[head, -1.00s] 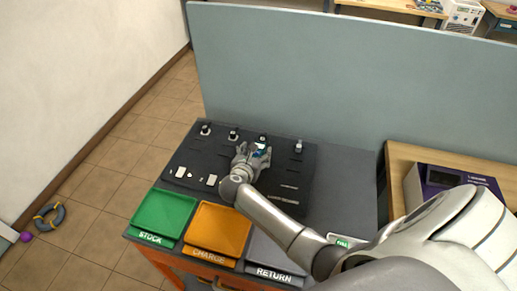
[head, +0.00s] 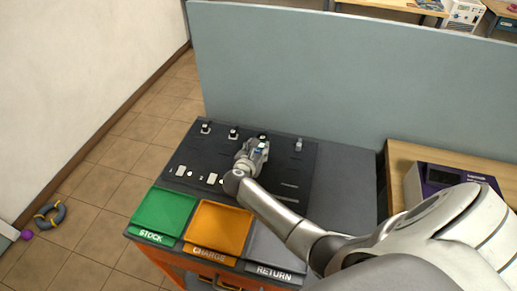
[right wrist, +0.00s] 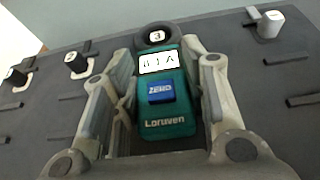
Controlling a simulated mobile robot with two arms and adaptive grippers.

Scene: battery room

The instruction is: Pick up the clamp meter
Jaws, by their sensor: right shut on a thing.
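The clamp meter (right wrist: 166,105) has a teal body, a lit display, a blue ZERO button and the word Loruven. In the right wrist view it lies between the two fingers of my right gripper (right wrist: 157,82), which is shut on its sides. A dark ring (right wrist: 142,42) at its far end surrounds a white cap marked 3. In the head view my right gripper (head: 258,148) is over the dark panel (head: 222,148), in front of the third post, and mostly hides the meter. My left gripper is in neither view.
Green STOCK (head: 164,212), orange CHARGE (head: 218,228) and grey RETURN (head: 268,250) trays line the near edge. Posts stand at the panel's back, including a right one (head: 298,145). A blue-grey partition (head: 350,75) rises behind. A purple-fronted box (head: 440,178) stands at right.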

